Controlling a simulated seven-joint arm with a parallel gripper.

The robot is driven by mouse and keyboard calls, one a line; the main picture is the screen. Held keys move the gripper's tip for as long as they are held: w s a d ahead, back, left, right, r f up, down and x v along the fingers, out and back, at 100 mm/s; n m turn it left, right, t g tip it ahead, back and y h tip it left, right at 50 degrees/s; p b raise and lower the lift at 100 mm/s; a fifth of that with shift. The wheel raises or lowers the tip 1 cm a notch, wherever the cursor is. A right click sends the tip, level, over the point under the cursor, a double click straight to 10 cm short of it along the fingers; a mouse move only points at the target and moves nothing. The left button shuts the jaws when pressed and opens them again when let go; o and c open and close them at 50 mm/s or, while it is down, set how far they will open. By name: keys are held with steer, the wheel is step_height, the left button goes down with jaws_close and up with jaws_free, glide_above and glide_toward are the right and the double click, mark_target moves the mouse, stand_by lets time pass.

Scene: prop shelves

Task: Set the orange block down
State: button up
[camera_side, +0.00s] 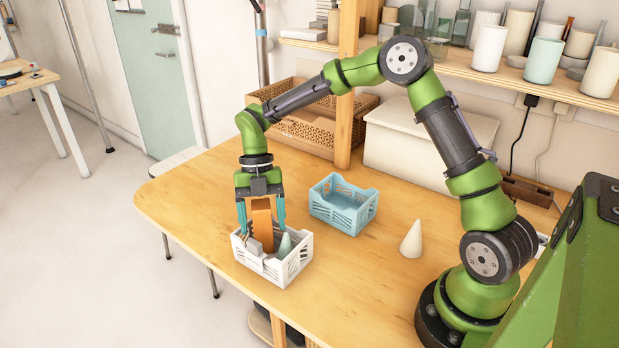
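The orange block (262,226) is a tall upright piece between the fingers of my gripper (262,215). The gripper points down over the white crate (288,277) near the table's left front edge. Its teal fingers stand on either side of the block and appear closed on it. The block's lower end is within the crate's outline; the crate wall and contents hide whether it touches the bottom. A grey-green cone (285,246) and a grey piece (254,246) are in the white crate beside the block.
A blue crate (343,213), seemingly empty, stands right of the white one. A pale cone (412,240) stands on the wooden table (200,205). A lidded white box (420,150) and brown woven baskets (305,130) are at the back. The table's left part is clear.

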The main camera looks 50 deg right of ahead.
steer(key=shift+r, duration=0.1)
steer(key=v, duration=1.1)
steer(key=s+a+r+m+t+h, duration=0.1)
steer(key=s+r+m+t+h, duration=0.1)
steer(key=s+r+m, duration=0.35)
steer(key=s+d+m+t, duration=0.1)
steer(key=s+m+t, duration=0.3)
steer(key=s+m, duration=0.4)
steer(key=s+r+m+t, duration=0.1)
steer(key=s+m+t, duration=0.3)
steer(key=m, duration=1.4)
steer(key=s, duration=0.4)
steer(key=shift+d+t+y, duration=0.3)
steer(key=shift+d+y, duration=0.05)
steer(key=shift+y, duration=0.05)
